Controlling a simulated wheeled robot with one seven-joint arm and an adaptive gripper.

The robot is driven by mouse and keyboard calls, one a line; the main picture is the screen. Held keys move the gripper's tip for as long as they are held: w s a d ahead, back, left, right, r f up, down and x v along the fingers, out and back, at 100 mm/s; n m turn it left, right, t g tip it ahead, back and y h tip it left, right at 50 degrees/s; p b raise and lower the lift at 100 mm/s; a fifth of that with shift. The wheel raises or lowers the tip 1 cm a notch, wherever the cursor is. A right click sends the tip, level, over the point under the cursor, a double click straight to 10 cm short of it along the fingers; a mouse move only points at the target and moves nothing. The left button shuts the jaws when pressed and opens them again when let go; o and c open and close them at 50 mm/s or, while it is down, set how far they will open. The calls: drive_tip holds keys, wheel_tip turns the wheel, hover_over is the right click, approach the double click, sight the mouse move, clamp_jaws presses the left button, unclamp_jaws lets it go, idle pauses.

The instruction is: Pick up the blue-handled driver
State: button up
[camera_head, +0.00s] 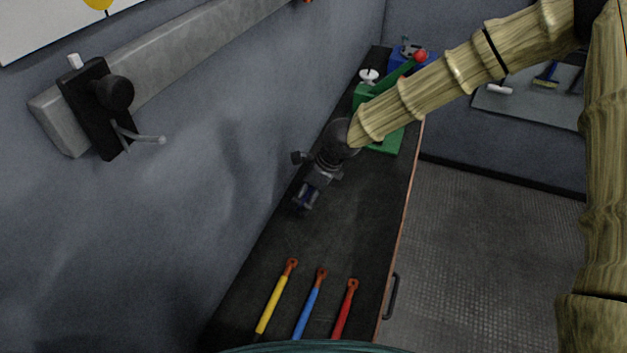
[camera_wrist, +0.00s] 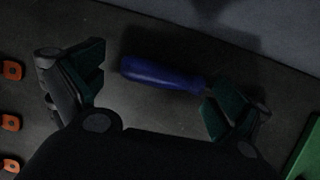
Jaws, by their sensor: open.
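The blue-handled driver (camera_wrist: 160,75) lies on the dark bench top, seen in the wrist view beyond my palm. Its blue handle points left and its shaft end runs right, partly hidden behind my right finger. My gripper (camera_wrist: 155,87) is open, with one finger left of the handle and the other over the shaft end. I cannot tell whether the right finger touches the driver. In the head view my gripper (camera_head: 306,194) is low over the bench near the wall, with a small patch of blue at its tips.
Yellow (camera_head: 272,303), blue (camera_head: 309,305) and red (camera_head: 344,310) rods with orange ring ends lie at the bench's near end. A green device (camera_head: 385,140) and a blue one (camera_head: 405,54) stand at the far end. The wall runs close along the left.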

drive_tip(key=shift+w+f, duration=0.5)
drive_tip(key=shift+f, duration=0.3)
drive_tip(key=shift+s+a+r, duration=0.1)
drive_tip(key=shift+s+r, duration=0.15)
drive_tip(key=shift+c, duration=0.4)
drive_tip(key=shift+f, duration=0.1)
drive_tip(key=c, duration=0.8)
wheel_tip(320, 180, up, 10)
drive_tip(key=shift+w+r+b, duration=0.1)
drive_tip(key=shift+b, duration=1)
